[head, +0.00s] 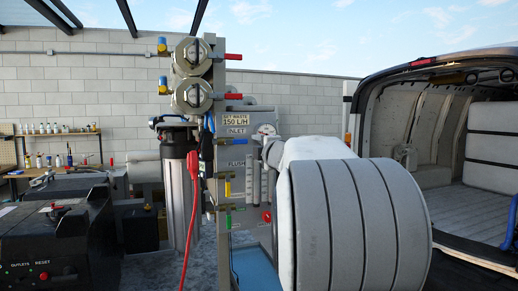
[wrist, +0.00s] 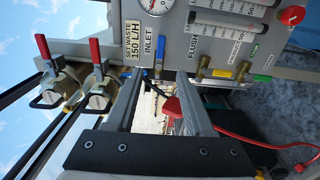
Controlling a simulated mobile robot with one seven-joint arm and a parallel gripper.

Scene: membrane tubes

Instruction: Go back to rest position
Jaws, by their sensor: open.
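My gripper (wrist: 160,80) shows in the wrist view with its two grey fingers spread apart and nothing clamped between them. A red handheld piece (wrist: 172,106) appears in the gap, beyond the fingers; the right finger covers part of it. The grey rig panel (head: 236,160) carries labels, a gauge and small valves. The panel also fills the top of the wrist view (wrist: 215,45). My gripper is not visible in the head view.
Two red-handled valves (wrist: 98,85) stand left of the fingers in the wrist view. A black machine (head: 62,235) is at front left. An open van (head: 440,140) is at right.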

